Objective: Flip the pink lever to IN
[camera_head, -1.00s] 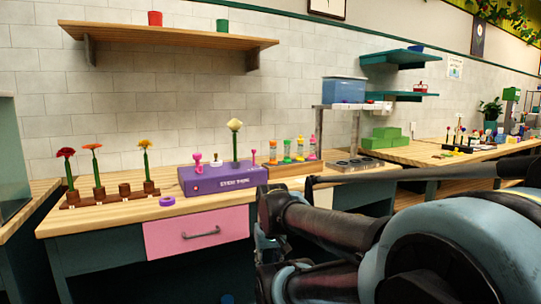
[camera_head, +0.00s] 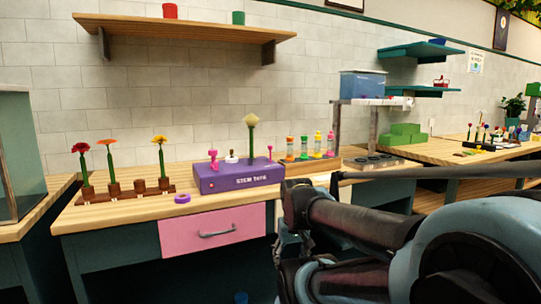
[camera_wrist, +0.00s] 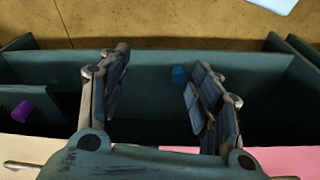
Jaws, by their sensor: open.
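A purple box (camera_head: 238,177) labelled "STEM TAPE" sits on the wooden bench in the head view. Two upright pink parts stand on its top: a thicker one (camera_head: 213,158) at the left and a thin one with a round tip (camera_head: 269,153) at the right. They are too small to tell which is the lever or which way it is set; no IN mark is legible. My gripper (camera_wrist: 160,68) is open and empty in the wrist view, pointing at the bench's teal underside and the floor, away from the box. In the head view my arm is right of and below the box.
A purple ring (camera_head: 182,198) lies before the box. A flower rack (camera_head: 125,192) stands left, colourful bottles (camera_head: 310,147) right. A pink drawer (camera_head: 213,235) is below the benchtop. A blue cup (camera_wrist: 178,74) and purple cup (camera_wrist: 22,108) show low in the wrist view.

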